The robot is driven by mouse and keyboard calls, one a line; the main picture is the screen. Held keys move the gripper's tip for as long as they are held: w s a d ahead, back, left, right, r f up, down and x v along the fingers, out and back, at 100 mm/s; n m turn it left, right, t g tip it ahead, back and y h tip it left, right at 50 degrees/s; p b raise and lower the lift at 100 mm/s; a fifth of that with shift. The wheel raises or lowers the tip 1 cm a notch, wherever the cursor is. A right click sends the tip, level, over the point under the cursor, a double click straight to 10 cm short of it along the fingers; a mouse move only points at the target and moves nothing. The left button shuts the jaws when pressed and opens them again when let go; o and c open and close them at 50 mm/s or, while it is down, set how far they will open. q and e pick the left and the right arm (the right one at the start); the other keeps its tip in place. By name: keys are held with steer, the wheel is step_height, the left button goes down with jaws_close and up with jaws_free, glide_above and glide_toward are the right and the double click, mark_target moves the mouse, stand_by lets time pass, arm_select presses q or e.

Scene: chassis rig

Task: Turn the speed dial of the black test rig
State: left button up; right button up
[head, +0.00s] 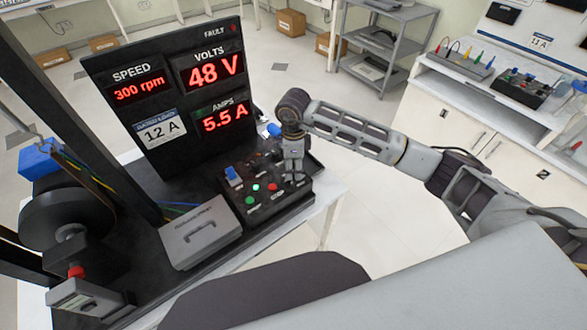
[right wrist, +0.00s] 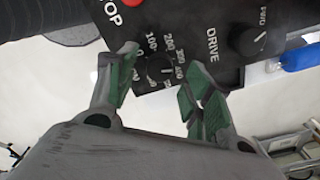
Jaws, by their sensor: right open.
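The black test rig (head: 262,205) stands on the table, with a tall display panel reading speed 300 rpm, 48 V and 5.5 A. The speed dial (right wrist: 158,68) is a round black knob ringed by white numbers in the right wrist view. My right gripper (right wrist: 157,88) is open, with a green-padded finger on each side of the dial. I cannot tell whether the pads touch it. In the head view the right gripper (head: 293,172) points down over the control box and hides the dial. My left gripper is not in view.
The DRIVE knob (right wrist: 251,39) sits to the dial's right in the wrist view; part of a red STOP button (right wrist: 133,2) is at the top. A blue switch (head: 233,175), a lit green button (head: 255,187) and a grey case (head: 200,233) stand left of the gripper.

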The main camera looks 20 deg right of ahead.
mark_target(293, 171)
step_height(293, 171, up, 10)
stand_by(0.5)
steer(key=shift+f, duration=0.1)
stand_by(0.4)
